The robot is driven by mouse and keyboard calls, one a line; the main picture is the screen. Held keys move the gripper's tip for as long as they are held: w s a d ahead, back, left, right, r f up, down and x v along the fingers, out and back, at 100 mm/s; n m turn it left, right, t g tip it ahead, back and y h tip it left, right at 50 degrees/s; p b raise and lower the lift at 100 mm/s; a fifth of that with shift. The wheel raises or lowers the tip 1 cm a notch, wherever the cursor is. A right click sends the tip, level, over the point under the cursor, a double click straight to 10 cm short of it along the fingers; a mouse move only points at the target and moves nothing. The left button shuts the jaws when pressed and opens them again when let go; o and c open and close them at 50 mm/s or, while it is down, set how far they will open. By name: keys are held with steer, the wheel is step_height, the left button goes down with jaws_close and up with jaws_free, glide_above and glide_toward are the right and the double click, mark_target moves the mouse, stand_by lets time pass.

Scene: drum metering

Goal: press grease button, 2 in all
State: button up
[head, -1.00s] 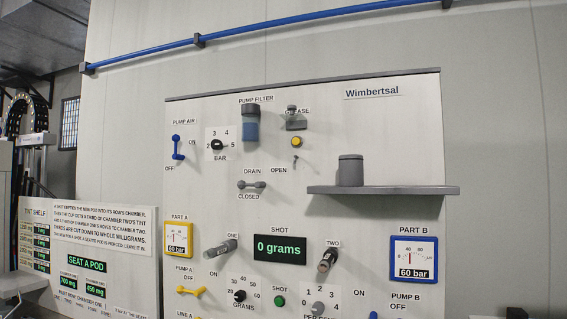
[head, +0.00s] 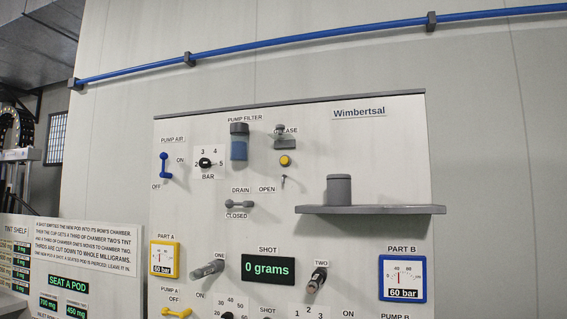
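The grease button appears as a round yellow button (head: 285,160) on the upper middle of the white panel (head: 400,140), in the head view. A grey fitting (head: 285,142) sits just above it and partly covers the GREASE label (head: 287,130). A small metal lever or nozzle (head: 283,181) sticks out below the button. Whether the button is pressed in cannot be told. My gripper is not in view.
A grey shelf (head: 370,210) juts out right of the button, with a grey cylinder (head: 339,189) on it. A pump filter (head: 239,143) and drain handle (head: 239,204) are left of it. Two knobbed handles (head: 208,269) (head: 316,280) protrude lower down.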

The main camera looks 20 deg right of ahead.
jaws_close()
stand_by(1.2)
